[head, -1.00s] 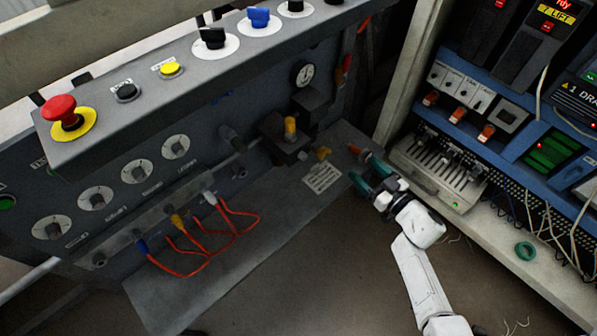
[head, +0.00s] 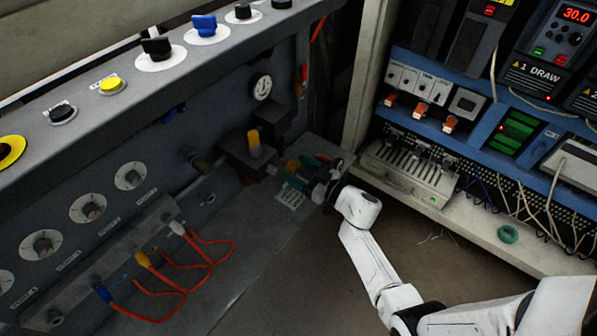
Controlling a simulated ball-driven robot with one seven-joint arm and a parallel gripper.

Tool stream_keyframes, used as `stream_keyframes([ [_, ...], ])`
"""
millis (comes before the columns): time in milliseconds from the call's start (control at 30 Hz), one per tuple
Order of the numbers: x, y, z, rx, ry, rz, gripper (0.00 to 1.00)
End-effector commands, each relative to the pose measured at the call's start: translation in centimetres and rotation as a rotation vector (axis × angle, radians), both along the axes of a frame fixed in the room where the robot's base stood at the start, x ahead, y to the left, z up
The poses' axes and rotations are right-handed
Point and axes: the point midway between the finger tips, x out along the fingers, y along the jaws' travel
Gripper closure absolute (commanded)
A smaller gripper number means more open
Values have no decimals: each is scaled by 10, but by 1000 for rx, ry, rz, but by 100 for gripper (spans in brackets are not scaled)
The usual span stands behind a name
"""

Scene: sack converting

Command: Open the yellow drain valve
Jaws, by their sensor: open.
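The yellow drain valve (head: 292,166) is a small yellow handle low at the end of the dark fittings, just above the grey plate. My gripper (head: 301,172) is open, with its green-tipped fingers close around or beside the valve. I cannot tell whether a finger touches it. The fingers and wrist hide part of the valve's surroundings. A taller yellow-orange knob (head: 254,143) stands upright on the dark block to the left of the valve.
A pressure gauge (head: 261,87) sits on the panel above. Red cables (head: 205,262) loop out at lower left. A cabinet with a terminal block (head: 412,170) stands to the right. A green ring (head: 508,234) lies on its ledge. The floor between is clear.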

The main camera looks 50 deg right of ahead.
Motion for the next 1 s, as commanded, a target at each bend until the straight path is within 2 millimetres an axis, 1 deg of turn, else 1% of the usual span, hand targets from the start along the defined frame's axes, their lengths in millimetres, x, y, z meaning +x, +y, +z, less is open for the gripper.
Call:
stream_keyframes([
  [100,3,0,0,0,0,0,28],
  [333,3,0,0,0,0,0,29],
  [900,3,0,0,-1,0,0,83],
  [1000,3,0,0,-2,0,0,84],
])
